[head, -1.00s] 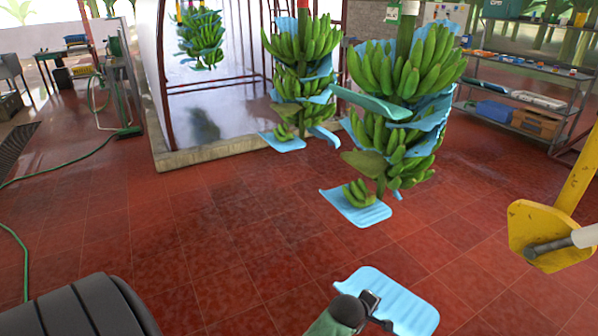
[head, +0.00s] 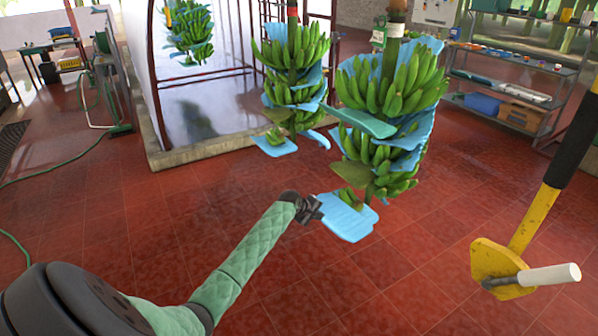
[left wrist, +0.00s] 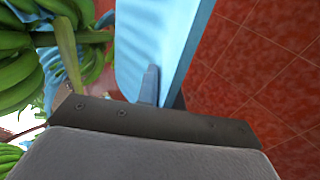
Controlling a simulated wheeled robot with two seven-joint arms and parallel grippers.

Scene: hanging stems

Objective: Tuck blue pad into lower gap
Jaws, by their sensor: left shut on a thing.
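My left gripper (head: 314,208) is shut on a light blue ribbed pad (head: 345,222), held just below the near banana bunch. In the left wrist view the blue pad (left wrist: 170,35) rises from the jaws, with green bananas close on its left. The near bunch (head: 392,85) hangs upright with blue sheets between its tiers. A teal pad (head: 362,122) sticks out on its left between upper and lower tiers. My right gripper is not in view.
A second bunch (head: 290,60) with blue pads hangs behind to the left. A yellow bar with a plate (head: 497,270) and white rod stands at the right. A shelf (head: 515,75) is at the back right. The red tiled floor is open below.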

